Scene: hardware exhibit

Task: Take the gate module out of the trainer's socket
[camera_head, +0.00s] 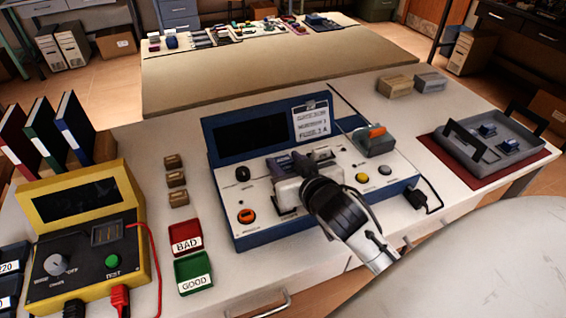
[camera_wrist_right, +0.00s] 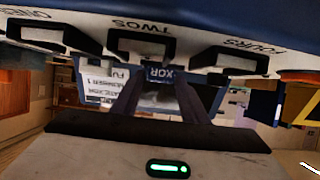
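The blue and white trainer (camera_head: 335,215) stands on the near bench, its dark screen at the back. My right gripper (camera_head: 287,177) reaches over the middle of its panel and hides much of the socket area. In the right wrist view, the dark fingers (camera_wrist_right: 166,88) of this gripper stand on both sides of a blue gate module (camera_wrist_right: 166,75) marked XOR, and appear shut on it. The module is at the trainer's panel; how deep it sits in the socket is hidden. My left gripper is not in view.
A yellow tester (camera_head: 85,235) and red BAD (camera_head: 186,238) and green GOOD (camera_head: 194,272) trays are on the left. Several small brown blocks (camera_head: 176,179) lie beside the trainer. A grey tray (camera_head: 490,150) with blue pieces is at right. Bench between trainer and tray is mostly clear.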

